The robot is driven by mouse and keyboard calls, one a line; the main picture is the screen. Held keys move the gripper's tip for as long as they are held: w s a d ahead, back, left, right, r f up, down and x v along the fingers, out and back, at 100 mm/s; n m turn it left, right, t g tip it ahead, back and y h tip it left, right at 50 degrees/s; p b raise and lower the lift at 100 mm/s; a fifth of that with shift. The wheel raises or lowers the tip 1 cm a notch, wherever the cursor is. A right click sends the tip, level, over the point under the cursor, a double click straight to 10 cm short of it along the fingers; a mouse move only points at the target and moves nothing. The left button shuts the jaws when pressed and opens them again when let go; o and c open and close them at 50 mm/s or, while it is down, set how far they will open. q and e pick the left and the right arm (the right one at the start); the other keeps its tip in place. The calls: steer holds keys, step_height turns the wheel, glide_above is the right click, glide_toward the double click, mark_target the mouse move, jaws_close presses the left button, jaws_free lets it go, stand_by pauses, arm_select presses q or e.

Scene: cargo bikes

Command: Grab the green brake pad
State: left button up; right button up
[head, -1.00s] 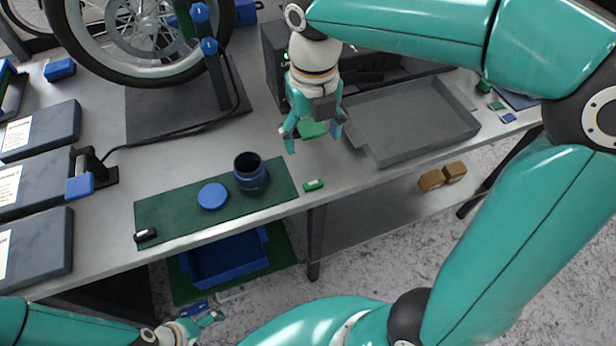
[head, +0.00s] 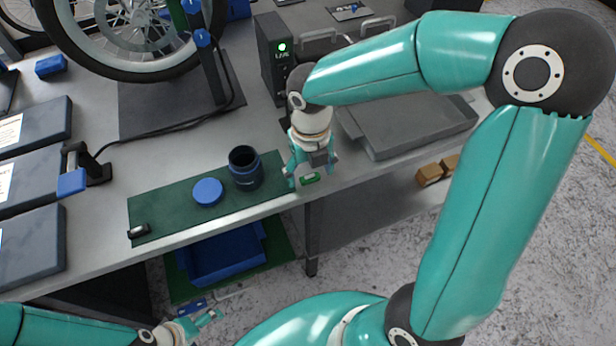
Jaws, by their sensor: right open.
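The small green brake pad (head: 310,179) lies at the front edge of the grey workbench, just right of a dark green mat. My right gripper (head: 311,171) is open and points down over it, with one finger at the left of the pad and the other at its right. I cannot tell whether the fingers touch the pad. My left gripper (head: 204,323) is low at the bottom of the view, away from the bench top, and its opening is unclear.
On the mat (head: 165,212) stand a dark blue jar (head: 245,168), a blue lid (head: 208,191) and a small black item (head: 139,231). A grey tray (head: 415,125) lies to the right. A bike wheel (head: 130,72) and a black box (head: 272,50) stand behind.

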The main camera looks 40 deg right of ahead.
steer(key=shift+f, duration=0.55)
steer(key=c, duration=1)
steer(key=shift+r, duration=0.1)
steer(key=shift+c, duration=0.2)
